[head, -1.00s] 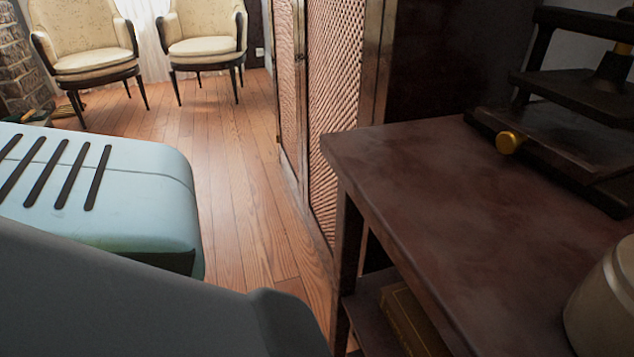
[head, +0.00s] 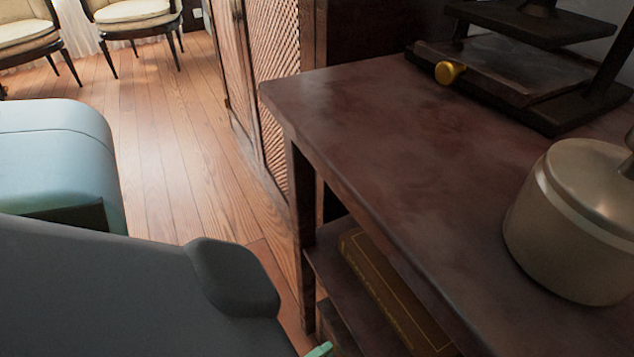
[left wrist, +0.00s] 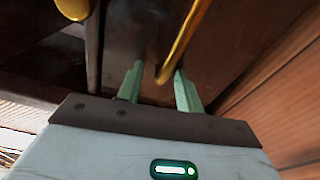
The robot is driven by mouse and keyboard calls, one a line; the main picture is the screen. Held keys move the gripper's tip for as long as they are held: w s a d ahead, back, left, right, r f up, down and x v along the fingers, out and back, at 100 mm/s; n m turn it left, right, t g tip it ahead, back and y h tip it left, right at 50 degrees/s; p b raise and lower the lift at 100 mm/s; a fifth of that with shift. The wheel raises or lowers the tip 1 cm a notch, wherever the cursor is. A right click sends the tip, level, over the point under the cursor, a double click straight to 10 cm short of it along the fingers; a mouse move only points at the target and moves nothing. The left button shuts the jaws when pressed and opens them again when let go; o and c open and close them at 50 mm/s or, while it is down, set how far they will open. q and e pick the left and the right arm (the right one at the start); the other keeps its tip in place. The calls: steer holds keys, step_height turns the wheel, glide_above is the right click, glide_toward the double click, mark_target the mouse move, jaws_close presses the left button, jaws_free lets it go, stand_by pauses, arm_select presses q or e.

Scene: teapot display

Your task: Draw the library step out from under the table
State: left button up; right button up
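The dark brown table (head: 400,125) stands at the right in the head view. Beneath its lower shelf a small part of a dark wooden piece (head: 338,328) shows; it may be the library step, mostly hidden. One green fingertip of my left gripper (head: 321,350) shows at the bottom edge beside it. In the left wrist view my left gripper (left wrist: 158,70) has its two green fingers apart. A curved gold bar (left wrist: 186,38) ends between them, closer to the right finger; I cannot tell whether they touch. Dark wood surfaces lie behind. My right gripper is out of view.
A metal pot (head: 575,225) and a press with a yellow knob (head: 449,72) stand on the tabletop. A book (head: 390,290) lies on the lower shelf (head: 320,252). A lattice cabinet (head: 275,45) stands behind. Wooden floor (head: 150,130) is clear toward the armchairs (head: 135,18).

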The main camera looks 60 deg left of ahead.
arm_select(q)
steer(key=shift+c, duration=0.2)
jaws_close()
stand_by(0.6)
stand_by(0.5)
